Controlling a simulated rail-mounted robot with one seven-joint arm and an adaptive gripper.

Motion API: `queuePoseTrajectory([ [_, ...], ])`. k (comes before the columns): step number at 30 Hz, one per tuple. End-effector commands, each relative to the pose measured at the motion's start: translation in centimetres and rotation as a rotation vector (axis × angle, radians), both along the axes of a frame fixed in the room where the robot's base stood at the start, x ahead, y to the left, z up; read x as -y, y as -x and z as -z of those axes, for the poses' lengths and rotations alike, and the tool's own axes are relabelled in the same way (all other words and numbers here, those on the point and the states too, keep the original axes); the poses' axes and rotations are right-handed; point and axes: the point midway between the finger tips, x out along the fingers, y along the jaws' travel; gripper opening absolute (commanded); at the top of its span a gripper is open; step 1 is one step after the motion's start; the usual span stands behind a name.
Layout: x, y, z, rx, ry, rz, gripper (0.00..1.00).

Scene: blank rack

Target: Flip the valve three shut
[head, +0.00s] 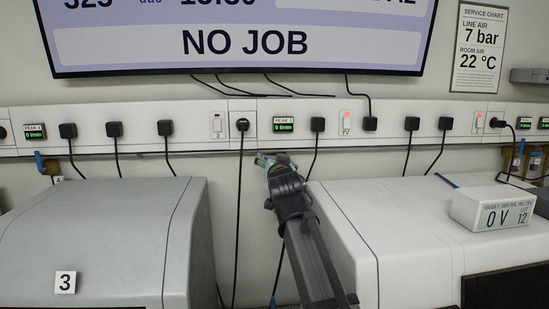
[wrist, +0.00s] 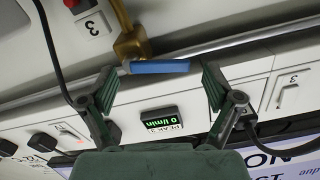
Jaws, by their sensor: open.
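Valve three shows in the wrist view as a brass body (wrist: 131,45) with a flat blue lever (wrist: 160,67). The lever lies crosswise in the picture, roughly along the pipe. A tag marked 3 (wrist: 93,25) is beside the valve. My gripper (wrist: 160,87) is open, one finger on each side of the lever's ends. It holds nothing, and I cannot tell whether a finger touches the lever. In the head view my gripper (head: 272,161) is at the pipe under the wall rail and mostly hides the valve.
A green display (wrist: 160,119) reads 0 l/min close to my gripper. Black cables hang from the rail (head: 190,122) on both sides. A grey cabinet (head: 90,235) stands left and a white one (head: 400,225) right, with a narrow gap between. Another blue-handled valve (head: 39,162) is far left.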

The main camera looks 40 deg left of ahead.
Motion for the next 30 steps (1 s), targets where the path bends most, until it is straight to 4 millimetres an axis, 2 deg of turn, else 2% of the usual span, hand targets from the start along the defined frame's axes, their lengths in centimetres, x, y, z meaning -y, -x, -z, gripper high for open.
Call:
queuePoseTrajectory([
  [13,-0.62,-0.64,0.0,0.001,-0.001,0.0,0.9],
  [17,-0.63,-0.63,-0.01,0.001,-0.001,0.0,0.44],
  [18,-0.65,-0.61,-0.03,0.001,-0.001,-0.001,0.38],
  [25,-0.78,-0.54,0.06,0.017,0.011,-0.002,0.38],
  [30,-0.98,-0.46,0.6,0.105,0.096,-0.003,0.39],
])
